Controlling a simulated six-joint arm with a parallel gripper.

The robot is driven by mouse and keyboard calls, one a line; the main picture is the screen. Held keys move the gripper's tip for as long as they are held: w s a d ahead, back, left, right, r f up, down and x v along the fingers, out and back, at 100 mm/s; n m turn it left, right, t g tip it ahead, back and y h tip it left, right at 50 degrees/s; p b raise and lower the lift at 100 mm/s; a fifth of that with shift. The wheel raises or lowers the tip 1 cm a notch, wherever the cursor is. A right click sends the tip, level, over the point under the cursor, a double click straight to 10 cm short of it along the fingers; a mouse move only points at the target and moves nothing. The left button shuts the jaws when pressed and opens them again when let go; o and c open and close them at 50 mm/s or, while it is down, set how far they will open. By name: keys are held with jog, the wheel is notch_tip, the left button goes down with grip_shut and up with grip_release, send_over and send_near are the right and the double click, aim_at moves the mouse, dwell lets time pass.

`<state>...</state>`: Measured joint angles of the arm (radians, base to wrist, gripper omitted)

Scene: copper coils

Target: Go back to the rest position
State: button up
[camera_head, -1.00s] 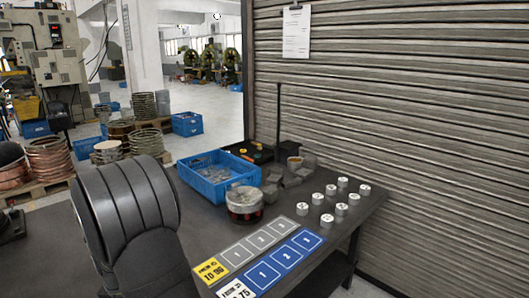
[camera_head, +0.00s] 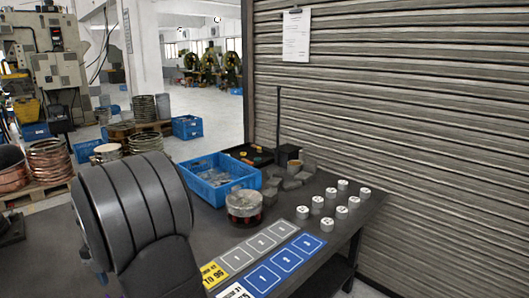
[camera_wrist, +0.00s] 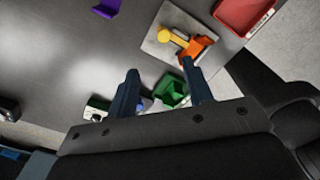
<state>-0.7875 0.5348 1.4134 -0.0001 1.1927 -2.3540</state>
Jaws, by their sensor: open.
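My gripper (camera_wrist: 160,78) shows in the wrist view with its two dark fingers spread apart and nothing between them. Beyond the fingers lie a green block-like object (camera_wrist: 173,92) and an orange piece (camera_wrist: 198,47) at the edge of a pale plate (camera_wrist: 160,45). A yellow piece (camera_wrist: 170,35) lies on the plate. In the head view my thick dark arm link fills the lower left, and the gripper cannot be made out clearly. The dark workbench (camera_head: 345,222) runs along the shutter wall.
Several silver cylinders (camera_head: 327,223) stand at the right of the bench. A blue crate (camera_head: 205,190), a round coil (camera_head: 244,220), and grey and blue numbered mats (camera_head: 264,281) lie nearer my arm. A red tray (camera_wrist: 243,14) shows in the wrist view.

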notch_tip(320, 180, up, 8)
jog(key=s+d+m, duration=0.1)
jog(key=m, duration=0.8)
jog(key=shift+s+d+r, duration=0.15)
jog(key=shift+s+d, duration=0.1)
jog(key=shift+s, duration=0.1)
